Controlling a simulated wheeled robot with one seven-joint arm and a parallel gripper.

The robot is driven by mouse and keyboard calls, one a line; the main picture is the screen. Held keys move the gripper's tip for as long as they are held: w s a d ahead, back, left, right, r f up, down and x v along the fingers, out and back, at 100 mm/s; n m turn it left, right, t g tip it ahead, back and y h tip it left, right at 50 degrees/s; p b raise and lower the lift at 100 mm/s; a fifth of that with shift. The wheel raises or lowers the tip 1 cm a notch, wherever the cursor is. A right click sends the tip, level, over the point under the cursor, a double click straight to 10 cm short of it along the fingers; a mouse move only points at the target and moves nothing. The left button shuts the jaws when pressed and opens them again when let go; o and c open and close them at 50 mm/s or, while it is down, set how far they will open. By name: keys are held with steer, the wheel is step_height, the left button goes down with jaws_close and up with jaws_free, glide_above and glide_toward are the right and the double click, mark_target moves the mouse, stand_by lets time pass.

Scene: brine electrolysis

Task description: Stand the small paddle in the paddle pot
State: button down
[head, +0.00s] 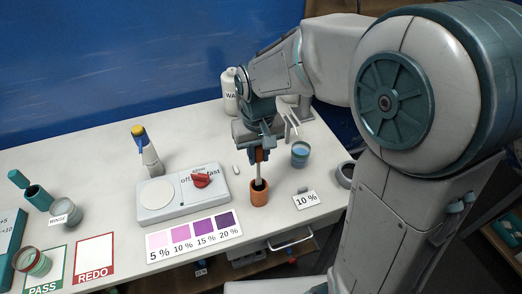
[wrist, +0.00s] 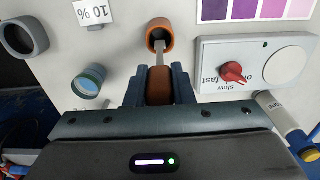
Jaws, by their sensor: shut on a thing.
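The small paddle has an orange-brown handle (wrist: 159,86) and a pale shaft (head: 258,172). My gripper (head: 261,149) is shut on the handle and holds the paddle upright over the orange paddle pot (head: 259,196). In the wrist view the shaft runs from the fingers (wrist: 159,88) to the mouth of the pot (wrist: 160,31). The lower end of the paddle appears inside the pot's opening. How deep it reaches, and whether it touches the bottom, is hidden.
A stirrer plate with a red knob (head: 201,180) stands left of the pot. A blue-filled cup (head: 300,155), a 10 % card (head: 306,200) and a grey ring-shaped holder (head: 346,174) are to the right. A colour chart (head: 194,237) lies in front, near the table edge.

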mark_target(259, 169)
steer(key=shift+f+b, duration=2.05)
steer(key=shift+f, duration=0.9)
steer(key=c, duration=1.2)
jaws_free()
steer(key=shift+o, duration=0.2)
steer(key=shift+r, duration=0.1)
step_height(259, 169, up, 14)
steer(key=shift+f, duration=0.15)
